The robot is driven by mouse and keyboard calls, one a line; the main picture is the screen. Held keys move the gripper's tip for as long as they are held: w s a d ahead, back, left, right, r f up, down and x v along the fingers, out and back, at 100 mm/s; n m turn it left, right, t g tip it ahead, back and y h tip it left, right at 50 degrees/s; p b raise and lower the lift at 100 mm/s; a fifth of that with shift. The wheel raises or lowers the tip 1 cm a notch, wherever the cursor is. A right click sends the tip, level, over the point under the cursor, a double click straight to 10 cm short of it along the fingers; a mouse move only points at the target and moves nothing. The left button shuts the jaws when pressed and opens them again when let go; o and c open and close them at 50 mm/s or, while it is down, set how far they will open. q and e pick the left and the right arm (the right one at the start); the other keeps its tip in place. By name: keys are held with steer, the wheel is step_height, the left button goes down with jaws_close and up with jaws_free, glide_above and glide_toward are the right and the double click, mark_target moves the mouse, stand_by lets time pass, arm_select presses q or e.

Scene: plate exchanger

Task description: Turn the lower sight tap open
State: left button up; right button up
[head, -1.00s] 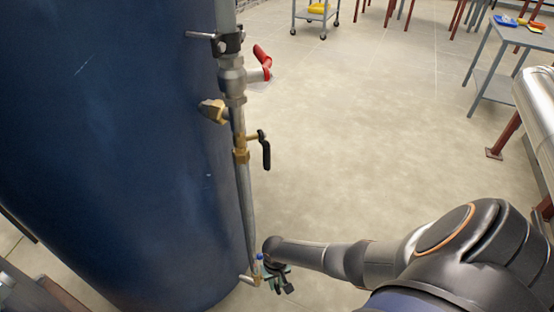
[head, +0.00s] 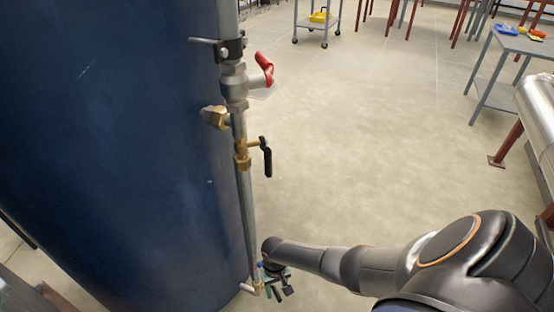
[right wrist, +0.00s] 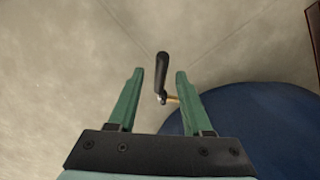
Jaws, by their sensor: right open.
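The lower sight tap is a small brass fitting (head: 257,287) at the foot of the thin pipe, low beside the blue tank. Its black lever (right wrist: 162,72) with a brass stem shows in the right wrist view. My right gripper (head: 278,282) is low at this tap and partly covers it in the head view. In the right wrist view the green fingers of my right gripper (right wrist: 160,73) are open, one on each side of the lever, with gaps showing. My left gripper is not in view.
The blue tank (head: 120,150) fills the left. Above on the pipe are a second black-handled tap (head: 266,155), a brass fitting (head: 215,117) and a red-handled valve (head: 265,68). A grey table (head: 515,45) and trolley (head: 317,22) stand farther back. The middle floor is clear.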

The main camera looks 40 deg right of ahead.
arm_select(q)
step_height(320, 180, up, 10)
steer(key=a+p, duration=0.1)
steer(key=p, duration=0.8)
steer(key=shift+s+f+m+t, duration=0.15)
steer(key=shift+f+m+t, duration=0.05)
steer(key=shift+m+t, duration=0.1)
arm_select(e)
step_height(320, 180, up, 12)
steer(key=w, duration=0.1)
steer(key=shift+d+r, duration=0.2)
steer(key=shift+d, duration=0.05)
steer(key=t+h+b, duration=0.2)
steer(key=t, duration=0.3)
glide_toward(277, 290)
arm_select(q)
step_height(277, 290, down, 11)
steer(key=b, duration=0.8)
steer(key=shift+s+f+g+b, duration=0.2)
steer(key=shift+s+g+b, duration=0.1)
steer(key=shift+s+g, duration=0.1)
arm_select(e)
steer(key=x, duration=0.3)
steer(key=s+x, duration=0.1)
steer(key=x, duration=0.1)
steer(key=a+x, duration=0.1)
steer(key=x, duration=0.2)
steer(key=shift+s+f, duration=0.1)
steer(key=shift+f, duration=0.5)
steer(key=shift+c, duration=0.2)
